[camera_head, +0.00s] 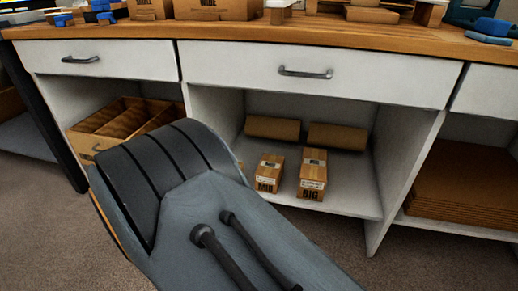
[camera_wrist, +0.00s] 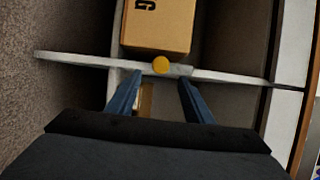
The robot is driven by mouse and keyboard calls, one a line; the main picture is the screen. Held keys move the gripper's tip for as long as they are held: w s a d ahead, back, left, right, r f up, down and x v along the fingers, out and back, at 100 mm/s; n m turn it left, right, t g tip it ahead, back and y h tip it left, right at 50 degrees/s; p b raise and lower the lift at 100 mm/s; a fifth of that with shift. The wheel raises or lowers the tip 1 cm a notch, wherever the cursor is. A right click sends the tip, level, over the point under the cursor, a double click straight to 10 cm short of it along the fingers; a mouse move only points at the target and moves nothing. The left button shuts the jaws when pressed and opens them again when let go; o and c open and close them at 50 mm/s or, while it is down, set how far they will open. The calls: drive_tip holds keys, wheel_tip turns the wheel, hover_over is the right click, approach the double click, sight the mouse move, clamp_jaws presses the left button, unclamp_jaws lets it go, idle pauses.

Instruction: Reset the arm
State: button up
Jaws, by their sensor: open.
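My gripper (camera_wrist: 155,95) shows in the wrist view with its two blue fingers apart and nothing between them that I can see held. Beyond the fingertips is a cardboard box (camera_wrist: 158,28) with a dark letter on it, apart from the fingers. A small yellow round spot (camera_wrist: 161,65) shows just past the fingertips; I cannot tell what it is. In the head view my arm fills the lower middle, and my gripper is hidden behind it.
A white workbench (camera_head: 420,85) with drawers and a wooden top (camera_head: 350,38) stands ahead. Its open shelves hold a divided cardboard box (camera_head: 115,128), two small boxes (camera_head: 270,172) (camera_head: 312,172), two brown rolls (camera_head: 272,128) (camera_head: 337,136) and stacked cardboard (camera_head: 465,190). Carpet lies in front.

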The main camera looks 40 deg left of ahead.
drive_tip(key=w+d+r+n+g+h+p, duration=0.1)
drive_tip(key=w+d+r+n+g+h, duration=0.1)
drive_tip(key=w+d+r, duration=0.35)
drive_tip(key=w+d+r+n+g+h, duration=0.2)
drive_tip(key=w+r+n+h, duration=0.1)
drive_tip(key=w+r, duration=0.5)
drive_tip(key=w+d+r+n+g+h, duration=0.2)
drive_tip(key=d+r, duration=0.3)
drive_tip(key=d, duration=0.5)
drive_tip(key=s+d+r+n+g+h+p, duration=0.1)
drive_tip(key=s+d+r+n+g+h, duration=0.2)
drive_tip(key=d, duration=0.9)
drive_tip(key=s+d+r+n+h+p, duration=0.15)
drive_tip(key=s+d, duration=0.25)
drive_tip(key=d, duration=0.9)
drive_tip(key=s+d+r+n+g+h, duration=0.1)
drive_tip(key=s+d+r+n+g, duration=0.2)
drive_tip(key=d, duration=0.9)
drive_tip(key=d+r+m+p, duration=0.2)
drive_tip(key=d+r+p, duration=0.4)
drive_tip(key=r+p, duration=0.3)
drive_tip(key=d+r+m+h+p, duration=0.1)
drive_tip(key=d+r+p, duration=0.6)
drive_tip(key=p, duration=0.9)
drive_tip(key=s+d+r+m+t+h+p, duration=0.1)
drive_tip(key=d+r+m+p, duration=0.3)
drive_tip(key=d+r+p, duration=0.3)
wheel_tip(320, 180, up, 6)
drive_tip(key=p, duration=0.5)
